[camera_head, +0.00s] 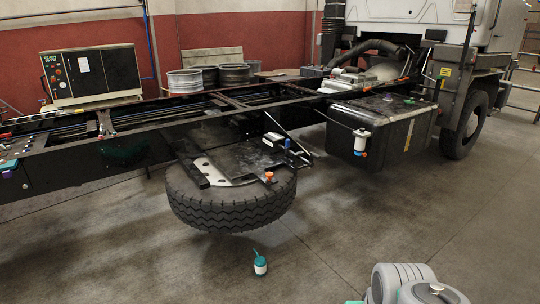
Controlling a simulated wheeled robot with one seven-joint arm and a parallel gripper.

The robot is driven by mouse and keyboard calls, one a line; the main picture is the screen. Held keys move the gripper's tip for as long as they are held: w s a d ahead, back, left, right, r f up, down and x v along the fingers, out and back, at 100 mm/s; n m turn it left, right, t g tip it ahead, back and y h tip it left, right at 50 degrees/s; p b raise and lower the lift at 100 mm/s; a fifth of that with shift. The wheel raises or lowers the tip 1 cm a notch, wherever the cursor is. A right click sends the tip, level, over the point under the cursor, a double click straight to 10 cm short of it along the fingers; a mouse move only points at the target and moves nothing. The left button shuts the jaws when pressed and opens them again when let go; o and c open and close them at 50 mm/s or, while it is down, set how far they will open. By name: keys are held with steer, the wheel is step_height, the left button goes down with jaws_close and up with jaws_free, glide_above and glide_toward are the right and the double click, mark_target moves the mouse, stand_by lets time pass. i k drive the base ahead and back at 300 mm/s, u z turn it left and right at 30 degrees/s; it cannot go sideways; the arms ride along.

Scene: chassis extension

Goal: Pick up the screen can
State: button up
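A small white can (260,266) with a teal top stands on the concrete floor, in front of the spare tyre in the head view. A thin teal piece sticks up from it to the left. I cannot tell for sure that this is the screen can. A white canister (361,141) with an orange and blue lower end is at the front of the dark tank. Grey rounded parts of my own arm show at the bottom right, apart from the can. My gripper is not in view.
The spare tyre (230,208) hangs under the truck chassis rail (90,150), behind the can. The dark tank (400,135) and front wheel (466,126) are at the right. A machine cabinet (92,75) and metal drums (185,81) stand behind. The front floor is mostly clear.

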mark_target(260, 262)
steer(key=u, duration=0.65)
steer(key=i, duration=1.2)
steer(key=u, duration=0.6)
